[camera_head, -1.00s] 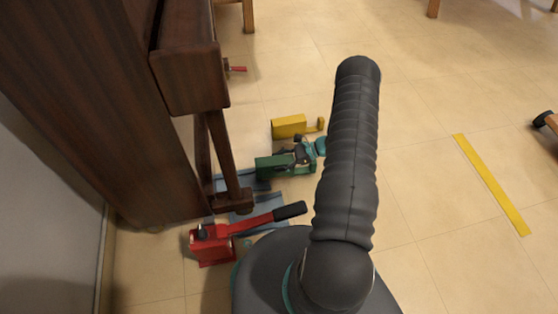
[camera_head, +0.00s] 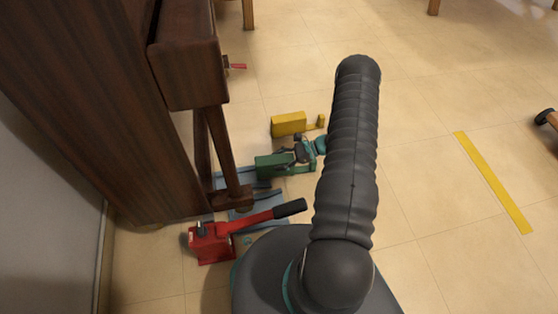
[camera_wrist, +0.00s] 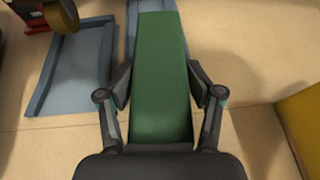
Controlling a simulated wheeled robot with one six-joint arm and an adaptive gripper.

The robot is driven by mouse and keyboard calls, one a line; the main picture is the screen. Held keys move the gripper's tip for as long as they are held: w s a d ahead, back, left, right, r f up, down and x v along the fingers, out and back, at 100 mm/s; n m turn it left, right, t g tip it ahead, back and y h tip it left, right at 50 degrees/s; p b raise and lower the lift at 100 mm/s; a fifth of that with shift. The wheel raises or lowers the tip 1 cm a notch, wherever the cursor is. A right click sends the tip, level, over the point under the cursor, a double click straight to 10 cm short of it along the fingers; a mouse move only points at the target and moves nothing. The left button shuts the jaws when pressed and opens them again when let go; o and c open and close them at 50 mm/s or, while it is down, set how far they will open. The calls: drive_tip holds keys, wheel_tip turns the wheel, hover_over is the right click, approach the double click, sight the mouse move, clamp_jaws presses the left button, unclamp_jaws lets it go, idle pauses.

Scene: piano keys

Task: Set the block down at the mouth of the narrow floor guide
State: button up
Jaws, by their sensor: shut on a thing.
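A green block (camera_head: 271,168) is held by my gripper (camera_head: 300,152) low over the floor, in front of the piano's leg. In the wrist view the green block (camera_wrist: 160,85) lies lengthwise between both fingers of my gripper (camera_wrist: 160,92), which is shut on its sides. The narrow blue-grey floor guide (camera_wrist: 132,14) shows beyond the block's far end, mostly hidden behind it. I cannot tell whether the block touches the floor.
A wider blue-grey guide (camera_wrist: 84,62) lies left of the block. A red jack (camera_head: 212,243) with a black-gripped handle stands by it. A yellow block (camera_head: 289,124) lies on the other side. The dark piano (camera_head: 186,75) stands at left. Open floor with a yellow strip (camera_head: 492,182) lies right.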

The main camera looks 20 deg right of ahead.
drive_tip(key=shift+f, duration=0.1)
drive_tip(key=o, duration=1.7)
drive_tip(key=shift+o, duration=0.4)
drive_tip(key=shift+r+p, duration=2.55)
drive_tip(key=shift+r, duration=2)
